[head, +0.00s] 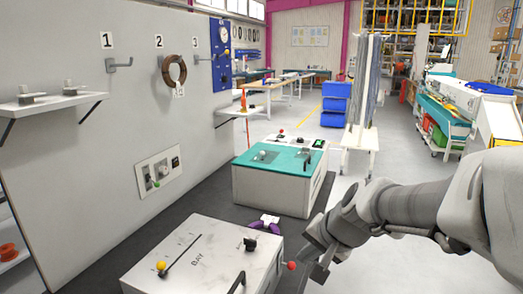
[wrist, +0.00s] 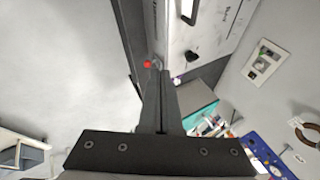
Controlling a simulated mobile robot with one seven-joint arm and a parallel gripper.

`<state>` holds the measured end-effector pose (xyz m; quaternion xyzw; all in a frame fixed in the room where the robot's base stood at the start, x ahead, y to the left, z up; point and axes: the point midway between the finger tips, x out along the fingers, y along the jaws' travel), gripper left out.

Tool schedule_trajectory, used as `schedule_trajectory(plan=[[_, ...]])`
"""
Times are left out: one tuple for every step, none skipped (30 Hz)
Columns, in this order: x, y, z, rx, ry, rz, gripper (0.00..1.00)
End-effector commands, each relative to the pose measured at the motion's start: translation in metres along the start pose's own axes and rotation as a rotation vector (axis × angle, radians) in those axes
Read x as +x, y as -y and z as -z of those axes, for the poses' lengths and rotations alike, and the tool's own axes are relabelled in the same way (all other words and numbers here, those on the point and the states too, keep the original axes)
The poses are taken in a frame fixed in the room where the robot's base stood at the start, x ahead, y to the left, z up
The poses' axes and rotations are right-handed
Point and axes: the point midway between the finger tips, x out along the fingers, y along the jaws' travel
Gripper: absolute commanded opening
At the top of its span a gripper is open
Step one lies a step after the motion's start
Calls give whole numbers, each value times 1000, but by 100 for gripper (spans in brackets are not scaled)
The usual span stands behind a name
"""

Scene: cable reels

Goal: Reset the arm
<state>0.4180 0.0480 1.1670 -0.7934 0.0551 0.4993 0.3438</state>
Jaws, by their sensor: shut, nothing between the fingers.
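My arm reaches in from the right in the head view, with my gripper (head: 318,272) low in front of the right side of a white box marked BAY (head: 190,262). In the wrist view my gripper (wrist: 161,78) has its two dark fingers together, with nothing between them. A red knob (head: 291,265) on the box's right side is close to the gripper in the head view; it also shows just left of the fingertips in the wrist view (wrist: 148,64). I cannot tell whether they touch.
A teal-topped box (head: 270,160) stands behind the white box. The left wall holds numbered hooks, a brown ring (head: 174,71) and a switch panel (head: 158,172). A white cart (head: 361,140) stands further back. Grey floor (head: 390,265) below the arm looks clear.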

Motion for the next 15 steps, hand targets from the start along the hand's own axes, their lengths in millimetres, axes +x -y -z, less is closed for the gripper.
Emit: schedule_trajectory(plan=[[-17,-1,-9,-67,-5,-3,0],[-25,-4,-15,-105,-3,-11,0],[-36,-8,-22,-156,-3,-21,0],[-44,-11,-27,-195,-3,-30,0],[-51,-15,-33,-232,-3,-41,0],[-61,-20,-40,-281,-6,-56,0],[-68,-24,-45,-317,-8,-68,0],[-75,-29,-50,-354,-9,-82,0],[-84,-36,-56,-399,-13,-101,0],[-90,-41,-61,-432,-16,-116,0],[-96,-46,-65,-464,-19,-131,0],[-103,-54,-70,-502,-23,-152,0],[-108,-59,-73,-527,-26,-168,0],[-112,-63,-76,-551,-29,-182,0],[-118,-70,-80,-580,-33,-201,0]])
